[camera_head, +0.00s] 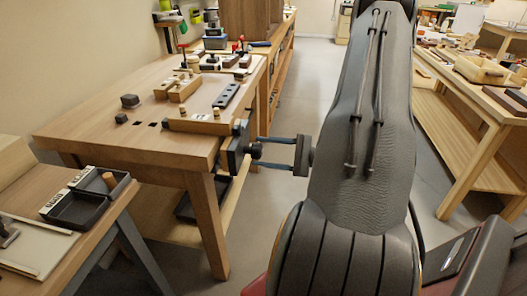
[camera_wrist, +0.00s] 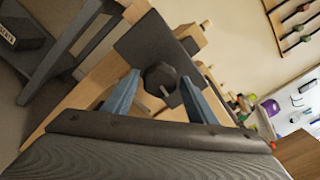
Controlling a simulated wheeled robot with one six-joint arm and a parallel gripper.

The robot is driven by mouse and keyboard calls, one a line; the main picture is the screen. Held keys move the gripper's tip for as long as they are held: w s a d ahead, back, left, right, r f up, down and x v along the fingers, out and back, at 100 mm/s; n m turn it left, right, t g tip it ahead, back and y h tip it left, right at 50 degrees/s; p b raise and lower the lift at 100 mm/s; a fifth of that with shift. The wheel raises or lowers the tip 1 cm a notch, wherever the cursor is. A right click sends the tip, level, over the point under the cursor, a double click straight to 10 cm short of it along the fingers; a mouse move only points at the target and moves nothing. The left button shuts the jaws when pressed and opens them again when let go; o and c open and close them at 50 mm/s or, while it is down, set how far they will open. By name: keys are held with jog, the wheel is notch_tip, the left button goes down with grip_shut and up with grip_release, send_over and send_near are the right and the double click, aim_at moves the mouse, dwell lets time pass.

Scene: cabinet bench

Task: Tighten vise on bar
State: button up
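The dark vise (camera_head: 235,150) is mounted on the end of the wooden bench. Its dark plate (camera_wrist: 150,40) and dark faceted screw knob (camera_wrist: 160,79) face me in the wrist view. A wooden bar (camera_head: 198,126) lies along the bench edge behind the plate, with small round pegs on it; I cannot tell whether the jaw touches it. My gripper (camera_head: 257,150) has its two blue fingers apart, pointing at the vise. In the wrist view my gripper (camera_wrist: 160,88) is open, with one finger on each side of the knob. Contact with the knob cannot be told.
The bench top (camera_head: 110,118) holds dark blocks, wooden pieces and a dark strip with holes (camera_head: 227,95). A lower table at left carries black trays (camera_head: 85,205). Another workbench (camera_head: 470,110) stands at right. The floor between is open.

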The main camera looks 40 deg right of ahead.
jog(key=c, duration=0.6)
jog(key=shift+m+p, duration=0.95)
jog(key=shift+m, duration=0.75)
jog(key=shift+c, duration=0.2)
jog(key=m+p, duration=0.1)
jog(key=m, duration=0.2)
jog(key=shift+p, duration=0.3)
jog(key=shift+w, duration=0.1)
jog(key=shift+r+m+p, duration=0.1)
jog(key=shift+m+p, duration=0.55)
jog(key=shift+m, duration=1.25)
